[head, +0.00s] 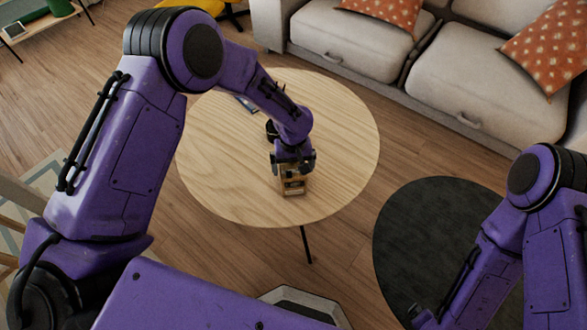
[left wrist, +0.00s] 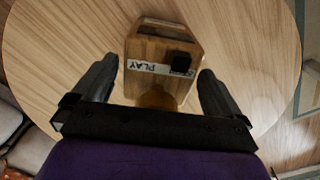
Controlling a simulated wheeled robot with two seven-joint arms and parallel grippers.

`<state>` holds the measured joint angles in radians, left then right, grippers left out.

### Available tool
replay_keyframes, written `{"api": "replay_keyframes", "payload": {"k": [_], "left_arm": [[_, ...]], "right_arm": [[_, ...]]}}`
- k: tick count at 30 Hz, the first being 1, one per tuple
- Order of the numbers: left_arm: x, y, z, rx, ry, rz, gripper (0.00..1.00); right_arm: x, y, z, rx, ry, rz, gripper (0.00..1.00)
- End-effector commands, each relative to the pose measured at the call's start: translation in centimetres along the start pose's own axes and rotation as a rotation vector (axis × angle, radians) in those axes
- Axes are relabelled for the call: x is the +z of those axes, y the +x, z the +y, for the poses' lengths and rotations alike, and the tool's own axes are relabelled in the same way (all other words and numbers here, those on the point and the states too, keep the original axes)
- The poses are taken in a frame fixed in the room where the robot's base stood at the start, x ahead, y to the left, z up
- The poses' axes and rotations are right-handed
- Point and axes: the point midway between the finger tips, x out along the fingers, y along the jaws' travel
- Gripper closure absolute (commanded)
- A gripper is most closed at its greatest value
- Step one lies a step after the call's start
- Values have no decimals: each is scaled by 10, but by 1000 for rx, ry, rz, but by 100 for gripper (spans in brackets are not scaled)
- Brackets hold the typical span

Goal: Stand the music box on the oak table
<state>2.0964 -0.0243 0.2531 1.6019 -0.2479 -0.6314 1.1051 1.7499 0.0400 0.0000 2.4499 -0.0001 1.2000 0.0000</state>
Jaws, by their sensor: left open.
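The music box (head: 292,186) is a small wooden block-shaped box on the round, pale oak table (head: 340,120), near the table's front edge. In the left wrist view the music box (left wrist: 150,48) shows a white strip lettered PLAY and a black part on it. My left gripper (head: 292,164) is above the box, pointing down. In the left wrist view its two fingers (left wrist: 158,72) are spread on either side of the box's near end, with gaps visible. The fingers hide part of the box in the head view. Only a dark end of my right gripper (head: 426,318) shows at the bottom edge.
A dark blue flat item (head: 247,104) lies on the table behind my left forearm. A grey sofa (head: 345,45) with orange cushions stands behind. The table's right side is clear.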

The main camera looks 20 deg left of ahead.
Motion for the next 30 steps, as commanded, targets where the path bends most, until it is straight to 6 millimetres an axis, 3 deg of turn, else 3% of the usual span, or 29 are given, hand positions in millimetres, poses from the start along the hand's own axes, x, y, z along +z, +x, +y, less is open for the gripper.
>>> {"api": "replay_keyframes", "payload": {"k": [1, 6, 12, 30], "left_arm": [[-2, -17, 1, 3, 0, 5, 0], [-1, -62, 0, 2, 1, 4, 0], [0, -94, 0, 0, 1, 2, 0], [0, -100, 0, 1, 0, 0, 0]], "right_arm": [[-2, -4, 0, 0, 0, 0, 0], [-4, -10, 1, 0, 0, 0, 0], [-6, -13, 1, 0, 0, 0, 0], [-6, -13, 1, 0, 0, 0, 0]]}}
